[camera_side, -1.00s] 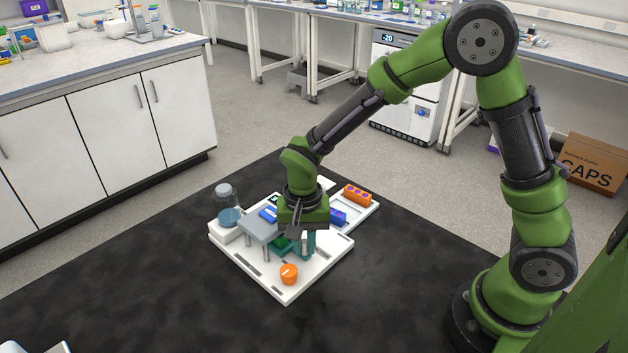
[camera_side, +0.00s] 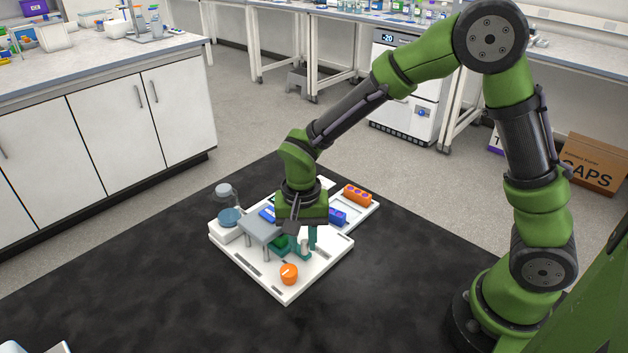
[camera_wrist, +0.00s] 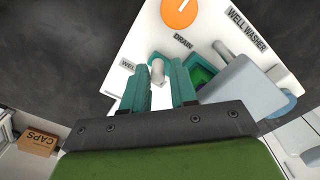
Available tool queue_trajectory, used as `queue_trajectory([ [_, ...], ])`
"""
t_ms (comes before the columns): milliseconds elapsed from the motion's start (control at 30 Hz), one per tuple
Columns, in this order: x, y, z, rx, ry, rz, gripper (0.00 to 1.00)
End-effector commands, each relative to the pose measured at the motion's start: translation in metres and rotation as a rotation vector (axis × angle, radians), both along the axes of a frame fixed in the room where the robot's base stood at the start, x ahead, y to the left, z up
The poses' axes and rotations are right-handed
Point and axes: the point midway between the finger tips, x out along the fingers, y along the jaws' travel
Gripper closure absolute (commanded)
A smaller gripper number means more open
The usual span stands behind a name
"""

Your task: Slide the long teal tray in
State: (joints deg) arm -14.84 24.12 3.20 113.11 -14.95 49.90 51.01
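The teal tray (camera_wrist: 203,70) shows a teal rim with green and purple inside, partly under the grey cover of the well washer (camera_wrist: 240,90). In the side view, its green part (camera_side: 281,243) shows below the grey cover (camera_side: 262,230). A pale upright knob (camera_wrist: 157,71) stands at the tray's near end. My gripper (camera_wrist: 162,78) has teal fingers, one on each side of the knob, with a visible gap on the right. It is open; whether the left finger touches the knob is unclear. The side view shows my gripper (camera_side: 304,245) low over the white base.
An orange knob (camera_side: 289,274) stands on the white base (camera_side: 285,293) near its front corner. A lidded jar (camera_side: 228,212) is at the left. A blue block (camera_side: 338,216) and an orange rack (camera_side: 357,195) sit behind. The black table around is clear.

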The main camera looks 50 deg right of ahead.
Motion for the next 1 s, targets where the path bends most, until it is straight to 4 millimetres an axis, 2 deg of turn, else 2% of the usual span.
queue_trajectory([
  [400,0.001,0.001,0.100,0.002,-0.008,0.001,0.73],
  [600,0.001,0.001,0.137,0.003,-0.007,0.002,0.73],
  [800,0.000,0.001,0.154,0.001,-0.003,0.002,0.73],
  [1000,0.000,0.001,0.156,0.002,-0.002,0.003,0.73],
])
